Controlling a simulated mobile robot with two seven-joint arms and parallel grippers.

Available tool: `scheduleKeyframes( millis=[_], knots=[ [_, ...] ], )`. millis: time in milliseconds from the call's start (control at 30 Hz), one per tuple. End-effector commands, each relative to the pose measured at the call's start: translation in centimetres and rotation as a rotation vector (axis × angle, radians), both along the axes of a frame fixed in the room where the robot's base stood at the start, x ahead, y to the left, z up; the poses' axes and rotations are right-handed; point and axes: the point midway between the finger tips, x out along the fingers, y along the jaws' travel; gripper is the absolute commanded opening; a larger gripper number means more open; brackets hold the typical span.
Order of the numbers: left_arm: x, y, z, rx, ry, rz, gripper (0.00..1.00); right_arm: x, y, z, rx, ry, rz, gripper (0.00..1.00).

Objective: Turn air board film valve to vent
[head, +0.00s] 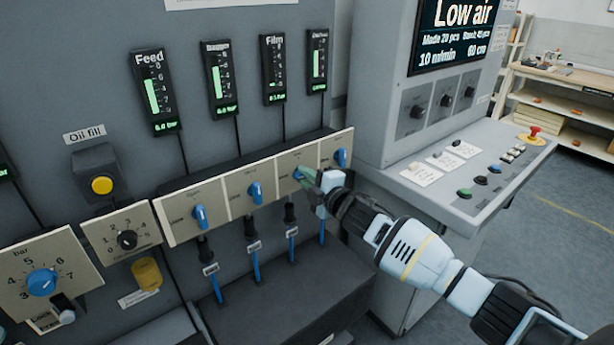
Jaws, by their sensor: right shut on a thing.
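The air board (175,217) is a long beige panel with a row of blue valve knobs on a grey cabinet. The film valve (298,174) is the third knob from the left, mostly hidden by my right gripper (309,178). My right gripper is shut on this knob, its arm coming in from the lower right. The Film gauge (273,70) above shows a short green bar low on its scale. The knob's exact angle and its panel lettering cannot be read. My left gripper is not in view.
Neighbouring blue knobs (255,192) and (341,157) sit close on both sides. Blue hoses (255,264) hang below. A control console (460,180) with buttons and a "Low air" screen (460,30) stands at right. A regulator dial (41,282) is at lower left.

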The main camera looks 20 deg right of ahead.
Motion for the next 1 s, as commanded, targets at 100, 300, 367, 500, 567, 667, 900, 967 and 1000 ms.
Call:
scheduleKeyframes(
  millis=[100,300,367,500,567,667,900,967,1000],
  knots=[
    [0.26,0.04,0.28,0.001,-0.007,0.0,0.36,0.02,-0.1,0.03,-0.069,-0.025,-0.002,0.0],
    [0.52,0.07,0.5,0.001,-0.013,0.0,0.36,0.02,-0.1,-0.07,-0.145,-0.051,-0.003,0.0],
    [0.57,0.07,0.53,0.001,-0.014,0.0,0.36,0.02,-0.09,-0.09,-0.159,-0.056,-0.003,0.0],
    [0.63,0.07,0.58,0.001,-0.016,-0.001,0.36,0.02,-0.1,-0.13,-0.179,-0.064,-0.003,0.0],
    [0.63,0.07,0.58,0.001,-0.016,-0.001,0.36,0.02,-0.09,-0.14,-0.184,-0.065,-0.003,0.0],
    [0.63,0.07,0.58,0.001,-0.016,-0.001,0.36,0.03,-0.1,-0.14,-0.188,-0.067,-0.003,0.0],
    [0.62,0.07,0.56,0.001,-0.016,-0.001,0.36,0.03,-0.11,-0.14,-0.188,-0.067,-0.003,0.0],
    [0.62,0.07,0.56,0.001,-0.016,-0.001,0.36,0.03,-0.11,-0.14,-0.188,-0.067,-0.003,0.19],
    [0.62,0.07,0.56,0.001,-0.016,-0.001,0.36,0.03,-0.11,-0.14,-0.188,-0.067,-0.003,0.24]
  ],
)
